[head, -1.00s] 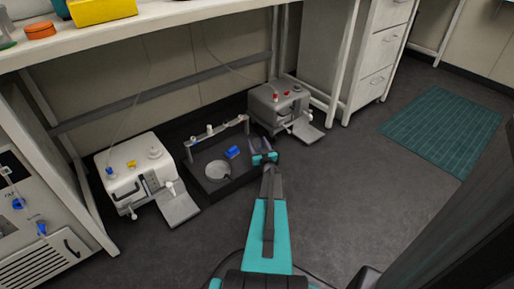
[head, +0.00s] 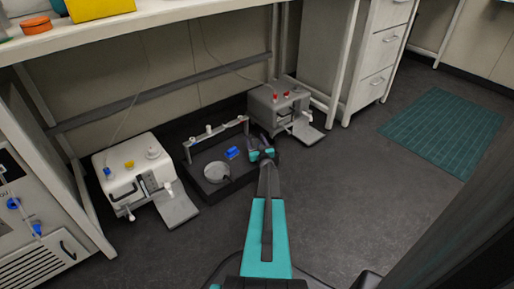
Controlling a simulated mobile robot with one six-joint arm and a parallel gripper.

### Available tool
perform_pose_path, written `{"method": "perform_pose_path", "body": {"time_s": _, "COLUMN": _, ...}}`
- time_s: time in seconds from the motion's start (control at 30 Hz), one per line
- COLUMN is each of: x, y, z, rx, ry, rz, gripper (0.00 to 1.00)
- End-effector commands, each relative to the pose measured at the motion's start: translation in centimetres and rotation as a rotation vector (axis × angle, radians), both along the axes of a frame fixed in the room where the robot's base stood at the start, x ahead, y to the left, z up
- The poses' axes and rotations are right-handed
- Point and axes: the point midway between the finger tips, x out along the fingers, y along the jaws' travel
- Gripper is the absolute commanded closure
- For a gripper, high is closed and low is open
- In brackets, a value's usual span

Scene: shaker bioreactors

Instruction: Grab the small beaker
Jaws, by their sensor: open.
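My gripper (head: 262,146) is open, at the end of my teal and black arm, over the right end of a black platform (head: 213,197) on the floor. A round, pale vessel (head: 216,173) stands at the front of this platform, to the left of my gripper and apart from it. It may be the small beaker, but it is too small in the picture to be sure. A blue object (head: 233,153) lies on the platform between the vessel and my gripper. What is directly behind my gripper is partly hidden.
A white machine (head: 128,172) stands left of the platform and a grey machine (head: 277,110) right of it. A rail with small fittings (head: 215,135) runs along the back. The bench (head: 170,18) overhangs them. Open floor lies to the right, with a green mat (head: 443,130).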

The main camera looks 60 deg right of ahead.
Motion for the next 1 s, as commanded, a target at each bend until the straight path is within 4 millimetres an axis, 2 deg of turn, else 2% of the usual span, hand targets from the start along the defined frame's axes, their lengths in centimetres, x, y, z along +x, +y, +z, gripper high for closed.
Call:
{"method": "perform_pose_path", "body": {"time_s": 0.03, "x": 0.0, "y": 0.0, "z": 0.0, "rx": 0.000, "ry": 0.000, "rz": 0.000, "gripper": 0.46}}
{"method": "perform_pose_path", "body": {"time_s": 0.27, "x": 0.0, "y": 0.0, "z": 0.0, "rx": 0.000, "ry": 0.000, "rz": 0.000, "gripper": 0.84}}
{"method": "perform_pose_path", "body": {"time_s": 0.67, "x": 0.1, "y": 0.1, "z": 0.4, "rx": 0.000, "ry": 0.000, "rz": 0.001, "gripper": 0.84}}
{"method": "perform_pose_path", "body": {"time_s": 0.87, "x": 0.1, "y": 0.1, "z": 1.6, "rx": -0.001, "ry": -0.001, "rz": 0.001, "gripper": 0.84}}
{"method": "perform_pose_path", "body": {"time_s": 1.0, "x": 0.1, "y": 0.1, "z": 3.2, "rx": -0.001, "ry": 0.000, "rz": 0.001, "gripper": 0.84}}
